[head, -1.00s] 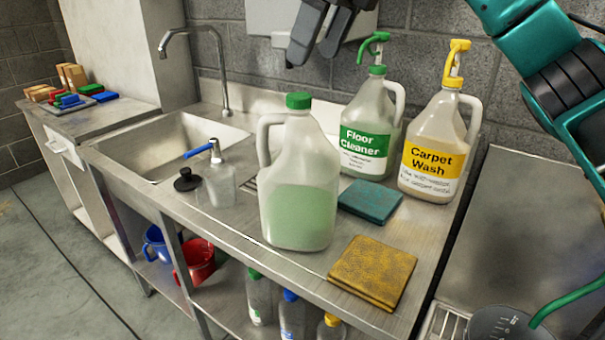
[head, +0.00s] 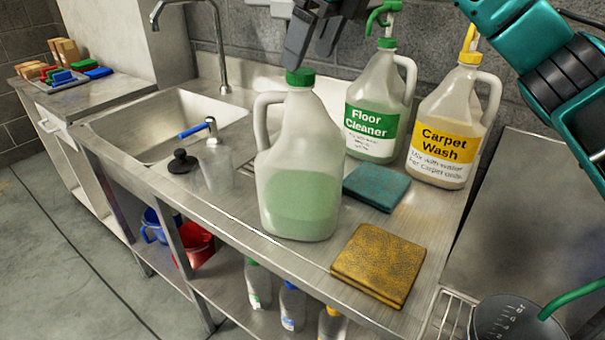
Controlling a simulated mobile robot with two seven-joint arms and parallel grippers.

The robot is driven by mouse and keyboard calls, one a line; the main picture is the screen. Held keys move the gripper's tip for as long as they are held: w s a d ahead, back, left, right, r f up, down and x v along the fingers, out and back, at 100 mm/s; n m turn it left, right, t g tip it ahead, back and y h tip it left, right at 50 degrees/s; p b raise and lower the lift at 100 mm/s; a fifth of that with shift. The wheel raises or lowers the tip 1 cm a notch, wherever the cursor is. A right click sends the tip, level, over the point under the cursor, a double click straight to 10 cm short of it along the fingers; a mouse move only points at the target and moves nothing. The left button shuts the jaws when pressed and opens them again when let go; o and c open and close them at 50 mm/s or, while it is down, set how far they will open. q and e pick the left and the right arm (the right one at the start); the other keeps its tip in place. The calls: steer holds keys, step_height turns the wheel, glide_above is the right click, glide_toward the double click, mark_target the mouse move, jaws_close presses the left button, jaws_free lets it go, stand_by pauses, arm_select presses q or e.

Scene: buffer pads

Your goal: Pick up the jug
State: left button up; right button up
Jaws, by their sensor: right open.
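The jug (head: 297,175) is a translucent plastic bottle with a green cap, a side handle on its left and pale green liquid inside. It stands upright on the steel counter (head: 235,222). My right gripper (head: 312,42) points down at the top of the picture, with its dark fingers open and empty. One finger appears just above or behind the green cap; I cannot tell whether it touches. My left gripper is out of view.
Floor Cleaner (head: 381,105) and Carpet Wash (head: 449,125) jugs stand behind right. A teal pad (head: 376,188) and a yellow pad (head: 379,264) lie right of the jug. A small pump bottle (head: 215,165), black plunger-like stopper (head: 182,162) and sink (head: 185,125) are left.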

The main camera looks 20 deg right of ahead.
mark_target(302, 71)
steer(key=x, duration=0.5)
steer(key=shift+s+a, duration=0.1)
steer(key=c, duration=0.9)
steer(key=shift+s, duration=0.1)
jaws_close()
steer(key=shift+f, duration=0.1)
